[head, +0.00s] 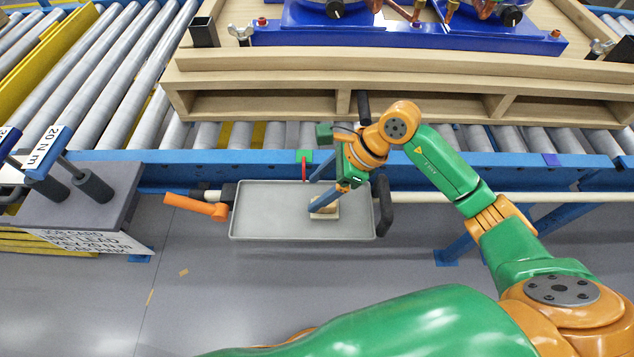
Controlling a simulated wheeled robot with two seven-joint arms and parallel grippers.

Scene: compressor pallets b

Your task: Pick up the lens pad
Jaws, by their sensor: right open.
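A small beige block, which looks like the lens pad (328,213), lies in a shallow grey tray (265,215) in the head view. My right gripper (313,194) is over the tray with its two blue fingers apart. The lower finger crosses in front of the pad and hides part of it. I cannot tell whether the finger touches the pad. Nothing shows held between the fingers. My left gripper is not in view.
A wooden pallet (420,72) with blue-based compressors stands on the roller conveyor (95,75) behind the tray. An orange handle (195,206) is left of the tray, and a black grip (383,205) is at its right end. A grey stand (75,205) with tools is at left.

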